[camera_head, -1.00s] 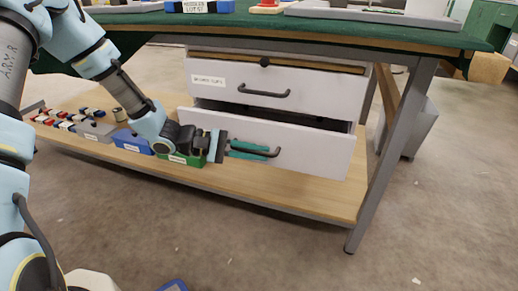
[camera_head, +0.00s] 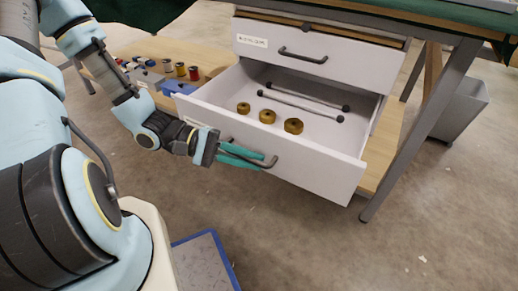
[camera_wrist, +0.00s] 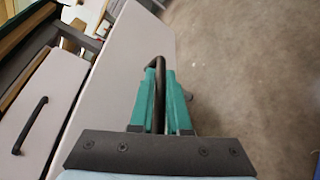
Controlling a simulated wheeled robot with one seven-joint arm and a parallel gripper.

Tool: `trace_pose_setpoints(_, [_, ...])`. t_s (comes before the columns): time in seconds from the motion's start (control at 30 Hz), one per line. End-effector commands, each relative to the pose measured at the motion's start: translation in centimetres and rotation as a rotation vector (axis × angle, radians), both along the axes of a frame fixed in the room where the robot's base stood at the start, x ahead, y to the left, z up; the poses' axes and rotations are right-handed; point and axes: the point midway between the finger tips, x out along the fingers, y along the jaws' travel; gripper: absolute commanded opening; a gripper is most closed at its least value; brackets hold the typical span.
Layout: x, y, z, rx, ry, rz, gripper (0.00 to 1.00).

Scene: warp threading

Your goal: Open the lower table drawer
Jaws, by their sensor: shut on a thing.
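The lower table drawer (camera_head: 318,172) stands well out of the table in the head view, its inside showing. My gripper (camera_head: 242,156) is at the front of this drawer, its green fingers shut on the dark bar handle (camera_head: 271,162). In the wrist view my gripper (camera_wrist: 160,90) has the handle (camera_wrist: 158,65) between its two green fingers, with the pale drawer front (camera_wrist: 120,75) beside it. Part of the handle is hidden behind the fingers.
Several brass-coloured rings (camera_head: 267,116) and two dark rods (camera_head: 300,102) lie in the drawer. The upper drawer (camera_head: 345,60) is shut above it. Spools (camera_head: 180,69) and a blue bin (camera_head: 178,87) stand on the lower shelf. A table leg (camera_head: 425,125) stands at right.

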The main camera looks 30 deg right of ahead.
Motion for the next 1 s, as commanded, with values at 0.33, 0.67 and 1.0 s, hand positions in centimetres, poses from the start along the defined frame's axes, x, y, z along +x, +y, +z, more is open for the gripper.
trace_pose_setpoints(0.33, [-0.01, 0.33, -0.09, 0.001, -0.003, 0.003, 0.00])
trace_pose_setpoints(0.67, [-0.04, 0.29, -0.06, 0.001, -0.001, 0.001, 0.41])
trace_pose_setpoints(1.0, [0.13, 0.48, 0.07, 0.001, -0.001, 0.002, 0.45])
